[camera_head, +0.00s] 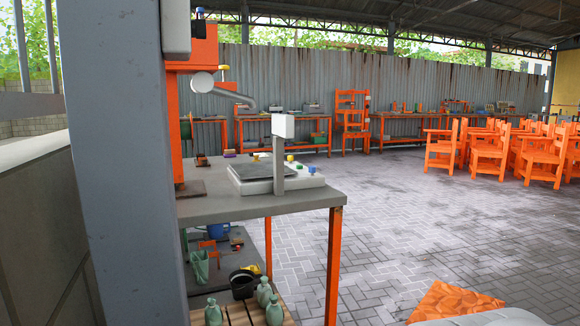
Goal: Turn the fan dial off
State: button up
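A grey and white panel-like device (262,184) lies on the grey worktop. Along its right side sit small coloured knobs: a yellow one (290,158), a green one (290,168) and a blue one (311,169). I cannot tell which of them is the fan dial, or how any of them is turned. My gripper is not in view.
A thick grey pillar (120,165) blocks the left. An orange patterned object (455,300) is at the bottom. Orange chairs (490,158) stand right; paved floor between is clear.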

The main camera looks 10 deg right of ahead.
aim_at(198, 31)
jog(key=i+l+u, duration=0.15)
jog(key=u, duration=0.25)
jog(key=i+l+u, duration=0.15)
jog(key=u, duration=0.2)
jog(key=i+l+u, duration=0.1)
jog(key=l+u, duration=0.5)
jog(key=u, duration=0.15)
jog(key=i, duration=0.05)
